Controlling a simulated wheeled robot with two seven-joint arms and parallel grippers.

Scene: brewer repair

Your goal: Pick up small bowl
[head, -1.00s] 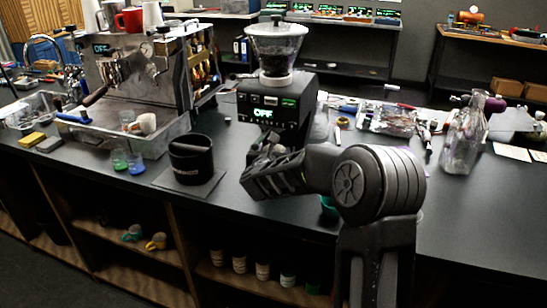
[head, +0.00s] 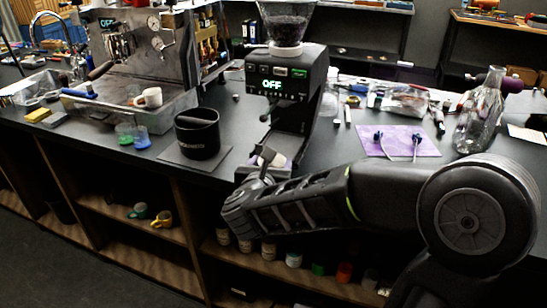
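I cannot clearly make out a small bowl. A pale, roundish item (head: 274,157) sits low at the front of the black coffee grinder (head: 289,92); it is partly covered and I cannot tell if it is the bowl. My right arm reaches in from the right, across the counter's front edge. The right gripper (head: 262,170) is at the arm's far end, close to the pale item, in front of the grinder base. Its fingers are small and dark, and I cannot tell whether they are open or touch anything. My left gripper is not in view.
A black knock box (head: 197,137) stands on a mat left of the grinder. An espresso machine (head: 140,60) with a white cup (head: 149,97) is further left. A glass bottle (head: 481,112) and a purple mat (head: 402,141) are at right. Shelves below hold cups.

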